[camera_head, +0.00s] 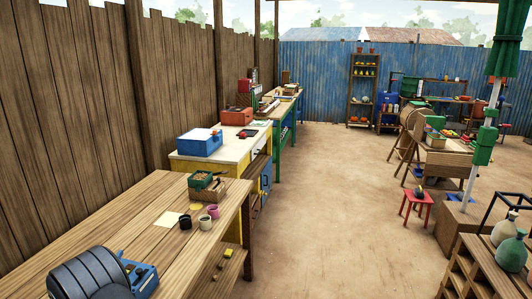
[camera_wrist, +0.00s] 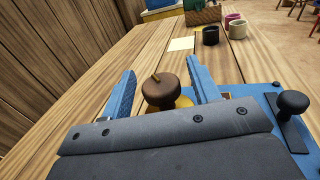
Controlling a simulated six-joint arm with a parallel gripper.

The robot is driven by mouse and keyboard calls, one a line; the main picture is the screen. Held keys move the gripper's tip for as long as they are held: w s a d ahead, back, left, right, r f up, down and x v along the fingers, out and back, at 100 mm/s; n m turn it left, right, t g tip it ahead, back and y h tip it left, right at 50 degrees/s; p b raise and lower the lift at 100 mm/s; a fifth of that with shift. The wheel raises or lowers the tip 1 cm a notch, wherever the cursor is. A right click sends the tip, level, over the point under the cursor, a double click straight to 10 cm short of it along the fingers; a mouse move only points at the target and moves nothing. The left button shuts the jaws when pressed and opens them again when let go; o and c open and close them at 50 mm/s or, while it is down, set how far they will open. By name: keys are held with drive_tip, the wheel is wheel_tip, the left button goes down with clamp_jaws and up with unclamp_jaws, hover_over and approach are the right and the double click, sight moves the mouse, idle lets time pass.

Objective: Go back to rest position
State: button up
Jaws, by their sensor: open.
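My gripper (camera_wrist: 160,68) is open, with its two blue fingers spread over the wooden table (camera_wrist: 100,78). A round brown object with a short stem (camera_wrist: 163,92) shows between the fingers in the wrist view, with gaps on both sides. A yellow piece (camera_wrist: 184,101) shows just beneath it. A blue device with a black knob (camera_wrist: 292,103) is to the right of the fingers, and part of it shows in the head view (camera_head: 142,280). In the head view my dark wrist hides the fingers and the brown object.
Black (camera_head: 186,222), cream (camera_head: 205,223) and pink (camera_head: 213,210) cups stand farther along the table near a pale yellow sheet (camera_head: 167,219). A wooden crate (camera_head: 212,193) stands behind them. A plank fence (camera_head: 70,110) runs along the left. The table's middle is clear.

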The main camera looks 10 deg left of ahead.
drive_tip(key=s+d+y, duration=0.1)
drive_tip(key=s+d, duration=0.1)
drive_tip(key=s, duration=0.7)
drive_tip(key=s+d, duration=0.3)
drive_tip(key=s, duration=0.5)
drive_tip(key=w+d+r+m+h, duration=0.2)
drive_tip(key=w+d+m, duration=0.1)
drive_tip(key=w, duration=0.3)
drive_tip(key=w+d+r+m+h, duration=0.2)
drive_tip(key=w+d+r+h, duration=0.1)
drive_tip(key=w+d, duration=0.2)
drive_tip(key=shift+w+r+m, duration=0.3)
drive_tip(key=shift+w+m, duration=0.1)
drive_tip(key=shift+w, duration=0.45)
